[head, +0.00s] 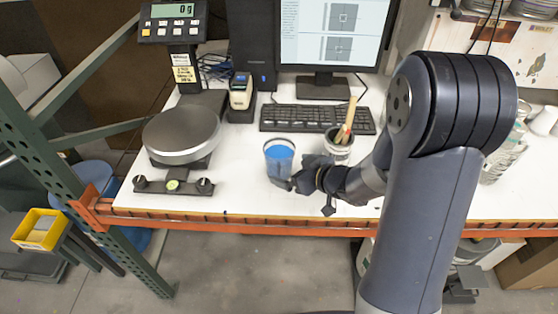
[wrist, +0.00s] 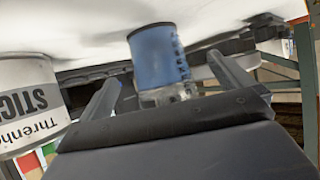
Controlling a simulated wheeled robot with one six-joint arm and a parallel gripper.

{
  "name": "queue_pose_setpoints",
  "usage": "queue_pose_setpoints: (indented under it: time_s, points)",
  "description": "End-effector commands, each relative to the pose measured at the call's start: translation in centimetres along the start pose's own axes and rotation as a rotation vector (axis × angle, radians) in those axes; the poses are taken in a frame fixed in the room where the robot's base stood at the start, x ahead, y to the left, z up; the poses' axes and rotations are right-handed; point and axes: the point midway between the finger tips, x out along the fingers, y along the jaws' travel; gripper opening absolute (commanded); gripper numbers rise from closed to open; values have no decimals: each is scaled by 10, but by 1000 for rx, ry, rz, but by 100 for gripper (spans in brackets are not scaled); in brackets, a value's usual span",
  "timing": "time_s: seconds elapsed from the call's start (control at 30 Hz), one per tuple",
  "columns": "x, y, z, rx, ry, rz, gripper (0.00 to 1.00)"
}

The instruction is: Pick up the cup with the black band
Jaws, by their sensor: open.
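A clear cup with blue contents (head: 279,158) stands upright on the white table near its front edge. In the wrist view the blue cup (wrist: 158,62) shows upside down, with dark marks down its side and a thin dark edge at its table end. A distinct black band is hard to make out. My gripper (head: 291,183) is at the near side of this cup. In the wrist view my gripper (wrist: 166,72) is open, with one finger on each side of the cup and gaps between. Nothing is held.
A container with wooden sticks (head: 338,150) stands close to the right of the cup. A white lettered can (wrist: 30,100) is beside my finger in the wrist view. A scale (head: 182,135) is left, a keyboard (head: 317,119) behind. The table's orange front edge (head: 250,226) is near.

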Motion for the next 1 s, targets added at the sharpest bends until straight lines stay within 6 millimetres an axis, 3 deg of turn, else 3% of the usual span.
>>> queue_pose_setpoints:
  time_s: [0.4,0.73,1.0]
  points:
    - [46,3,-7,0,0,0,99]
    - [53,4,-7,0,0,2,99]
    - [52,4,-6,0,0,2,78]
